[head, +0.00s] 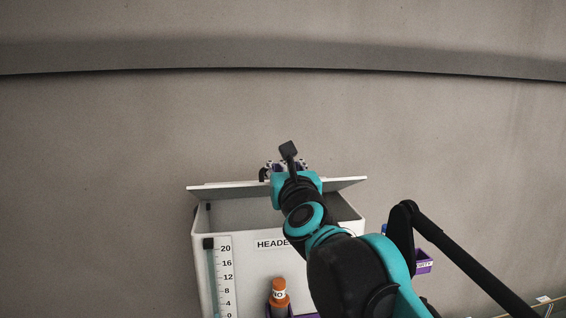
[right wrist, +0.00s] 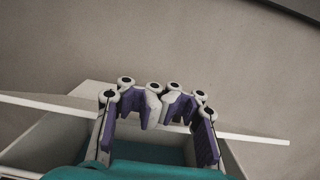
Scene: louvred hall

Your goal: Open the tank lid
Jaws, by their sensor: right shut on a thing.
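The white tank (head: 260,268) stands at the bottom centre of the head view, with part of its front label hidden by my right arm. Its lid (head: 338,183) is tilted up, and the tank's grey inside shows below it. The lid (right wrist: 252,134) also crosses the right wrist view behind the fingers. My right gripper (head: 286,167) is at the middle of the lid's raised edge, shut on the lid; its purple-padded fingers (right wrist: 162,108) show in the wrist view. The exact contact is hidden. My left gripper is out of view.
A level scale (head: 226,275) runs down the tank's front left. An orange-capped bottle (head: 279,291) stands in front of the tank. A purple bin (head: 424,262) is to the right, behind my arm. The plain wall behind has a dark horizontal ledge (head: 280,58); space above the lid is clear.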

